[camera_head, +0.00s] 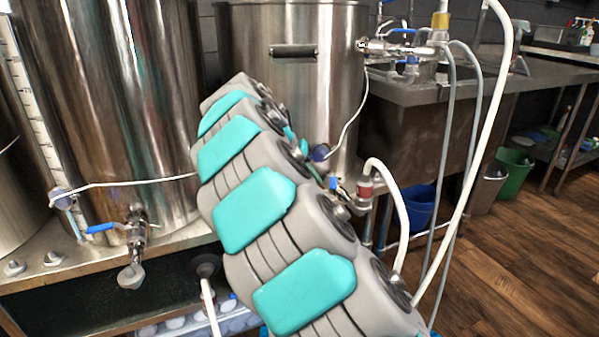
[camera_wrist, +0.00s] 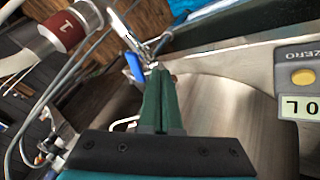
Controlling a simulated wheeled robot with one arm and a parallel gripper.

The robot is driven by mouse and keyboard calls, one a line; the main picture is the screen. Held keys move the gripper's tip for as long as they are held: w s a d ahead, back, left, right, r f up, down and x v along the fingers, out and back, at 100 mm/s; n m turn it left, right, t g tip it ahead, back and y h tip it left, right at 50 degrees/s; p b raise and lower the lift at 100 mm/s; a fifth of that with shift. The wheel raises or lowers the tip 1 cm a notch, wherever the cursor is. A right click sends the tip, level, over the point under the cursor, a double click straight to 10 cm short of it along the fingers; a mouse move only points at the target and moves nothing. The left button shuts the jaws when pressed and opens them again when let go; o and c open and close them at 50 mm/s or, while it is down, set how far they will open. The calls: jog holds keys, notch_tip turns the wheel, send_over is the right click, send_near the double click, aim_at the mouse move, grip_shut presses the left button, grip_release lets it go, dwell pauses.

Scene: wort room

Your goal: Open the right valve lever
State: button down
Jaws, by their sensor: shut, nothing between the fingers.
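The right valve has a small blue lever (camera_head: 333,183), seen in the head view just past my arm at the base of the right steel kettle (camera_head: 345,95). My arm hides part of this valve. In the wrist view the blue lever (camera_wrist: 134,67) is just left of my fingertips, by a shiny metal valve body (camera_wrist: 150,48). My gripper (camera_wrist: 158,72) is shut and empty, its green fingers together beside the lever. I cannot tell whether they touch it. In the head view the gripper is hidden behind my arm.
The left kettle (camera_head: 115,100) has its own valve with a blue lever (camera_head: 100,228). A white hose (camera_head: 398,210) with a red fitting (camera_head: 364,187) is right of the right valve. More hoses hang by the sink counter (camera_head: 430,92). A blue bucket (camera_head: 415,205) stands below. Wooden floor (camera_head: 520,260) is clear at right.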

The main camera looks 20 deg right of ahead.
jog(key=shift+s+d, duration=0.4)
jog(key=shift+d, duration=0.35)
